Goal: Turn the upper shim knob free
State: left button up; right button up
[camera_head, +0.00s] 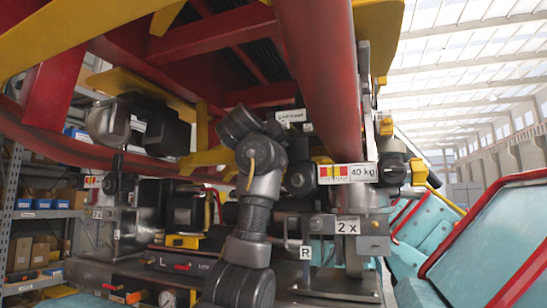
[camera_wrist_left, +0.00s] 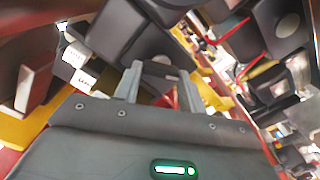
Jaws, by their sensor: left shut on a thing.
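My left arm rises through the middle of the head view; its fingers are hidden there behind the wrist and the machine parts. In the left wrist view my left gripper (camera_wrist_left: 160,88) has its two pale fingers on either side of a dark grey part (camera_wrist_left: 158,69). It is shut on this part, which appears to be the upper shim knob. The knob is mostly hidden between the fingers, and its turn angle cannot be read. My right gripper is not in view.
A red tube (camera_head: 318,75) and a yellow beam (camera_head: 75,35) hang close above the arm. A "40 kg" label (camera_head: 347,172) and a "2 x" block (camera_head: 347,226) sit to its right. Shelves with boxes (camera_head: 38,225) stand left; a teal car body (camera_head: 490,245) stands right.

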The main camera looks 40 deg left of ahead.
pick_arm(q)
jog(key=shift+a+f+n+b, duration=0.1)
jog(key=shift+n+b, duration=2.3)
jog(key=shift+n, duration=3.6)
jog(key=shift+s, duration=0.15)
jog(key=o, duration=0.7)
jog(key=b+v, duration=0.3)
jog(key=v, duration=0.2)
jog(key=b+v, duration=0.4)
jog(key=v, duration=0.1)
jog(key=shift+d, duration=0.25)
jog(key=shift+f, duration=0.1)
